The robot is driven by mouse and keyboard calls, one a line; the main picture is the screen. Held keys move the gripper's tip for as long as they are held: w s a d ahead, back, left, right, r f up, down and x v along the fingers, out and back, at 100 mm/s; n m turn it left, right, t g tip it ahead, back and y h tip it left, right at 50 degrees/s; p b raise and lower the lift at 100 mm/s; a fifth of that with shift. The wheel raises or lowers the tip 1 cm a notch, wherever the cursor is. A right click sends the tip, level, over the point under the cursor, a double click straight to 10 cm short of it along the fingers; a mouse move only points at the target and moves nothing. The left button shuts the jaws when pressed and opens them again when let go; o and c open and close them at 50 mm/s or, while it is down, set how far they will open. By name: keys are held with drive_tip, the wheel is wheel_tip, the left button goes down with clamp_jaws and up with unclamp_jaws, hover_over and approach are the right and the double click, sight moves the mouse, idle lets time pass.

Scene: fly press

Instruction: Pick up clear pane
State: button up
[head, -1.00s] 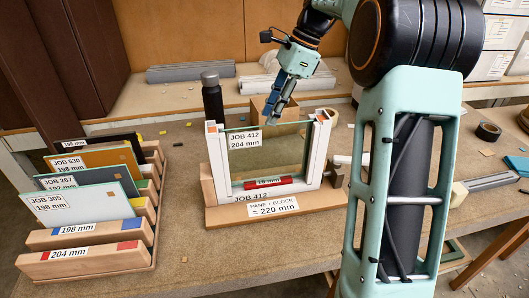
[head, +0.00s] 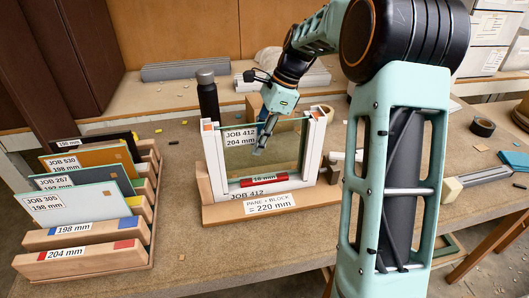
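The clear pane (head: 287,153) is see-through with a greenish edge. It stands upright in a white frame (head: 214,164) on a wooden base and carries a label reading JOB 412, 204 mm. My gripper (head: 259,148) points down and overlaps the upper middle of the pane, beside the label. I cannot tell whether its fingertips are in front of the pane, behind it or touching it. The fingers are small and seen at an angle, so their opening is unclear. A red block (head: 264,181) marked 16 mm lies at the pane's foot.
A wooden rack (head: 142,256) at left holds several labelled panes: pale JOB 305 (head: 80,205), dark JOB 267 (head: 118,173) and amber JOB 530 (head: 108,156). A dark bottle (head: 208,100) stands behind the frame. Bench between rack and frame is mostly clear.

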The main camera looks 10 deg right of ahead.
drive_tip(key=shift+f, duration=0.25)
idle(0.4)
drive_tip(key=shift+c, duration=0.5)
clamp_jaws()
drive_tip(key=shift+r, duration=0.1)
